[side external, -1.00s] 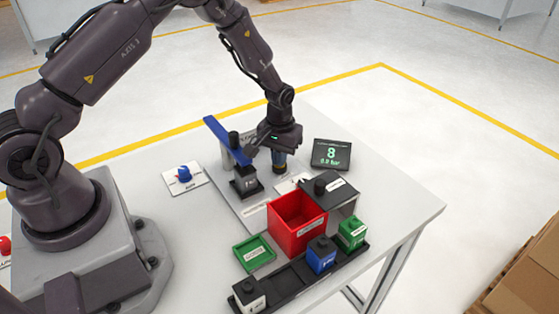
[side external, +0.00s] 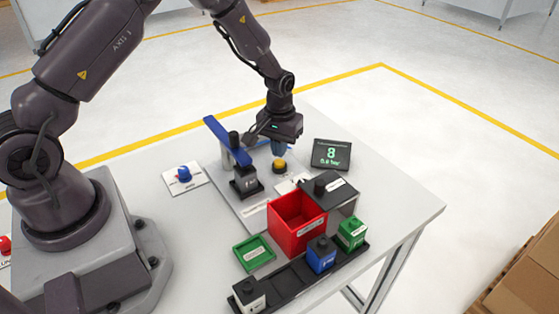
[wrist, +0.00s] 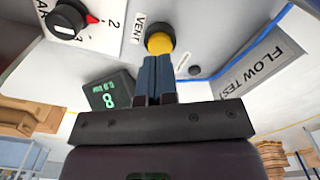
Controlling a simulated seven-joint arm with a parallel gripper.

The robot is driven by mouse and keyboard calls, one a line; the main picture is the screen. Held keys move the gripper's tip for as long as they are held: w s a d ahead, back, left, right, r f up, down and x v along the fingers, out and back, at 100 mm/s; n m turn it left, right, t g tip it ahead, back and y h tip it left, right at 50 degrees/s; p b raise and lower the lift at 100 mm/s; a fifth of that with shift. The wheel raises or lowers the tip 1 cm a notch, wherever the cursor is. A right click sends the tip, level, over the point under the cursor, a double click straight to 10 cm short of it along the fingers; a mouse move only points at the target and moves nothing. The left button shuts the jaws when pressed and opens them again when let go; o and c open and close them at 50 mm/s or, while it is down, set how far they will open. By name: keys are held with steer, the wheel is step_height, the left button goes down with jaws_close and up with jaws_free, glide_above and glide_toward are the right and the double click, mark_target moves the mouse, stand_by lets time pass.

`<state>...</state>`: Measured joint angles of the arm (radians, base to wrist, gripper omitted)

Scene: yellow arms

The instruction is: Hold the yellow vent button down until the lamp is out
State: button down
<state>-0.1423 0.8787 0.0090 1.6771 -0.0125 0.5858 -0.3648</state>
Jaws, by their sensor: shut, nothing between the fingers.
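The yellow vent button (side external: 279,167) stands on the grey panel, with a dark collar around its base. In the wrist view the yellow button (wrist: 159,43) shows beside the word VENT. My gripper (side external: 278,154) is shut and empty, its blue fingers pointing down just over the button. A small gap seems to show between fingertips and button. In the wrist view my fingers (wrist: 157,58) overlap the button's near edge. A small dark round part (wrist: 194,70) sits on the panel near the button; I cannot tell whether it is the lamp. No lit lamp is visible.
A display (side external: 331,154) reads 8, with a small bar reading below. A blue-handled fixture (side external: 228,140) stands close left of my gripper. A red bin (side external: 297,222), a green tray (side external: 254,252) and a rack of coloured blocks (side external: 288,277) fill the front.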

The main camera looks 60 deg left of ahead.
mark_target(280, 162)
steer(key=shift+r, duration=2.3)
steer(key=s+d+r+m+t, duration=0.2)
steer(key=s+d+r+m, duration=0.1)
steer(key=s+r, duration=0.8)
steer(key=s+d+r+m+t, duration=0.3)
steer(key=s+r, duration=0.9)
steer(key=r, duration=0.2)
steer(key=shift+s+d+t, duration=0.25)
steer(key=shift+s+t, duration=0.05)
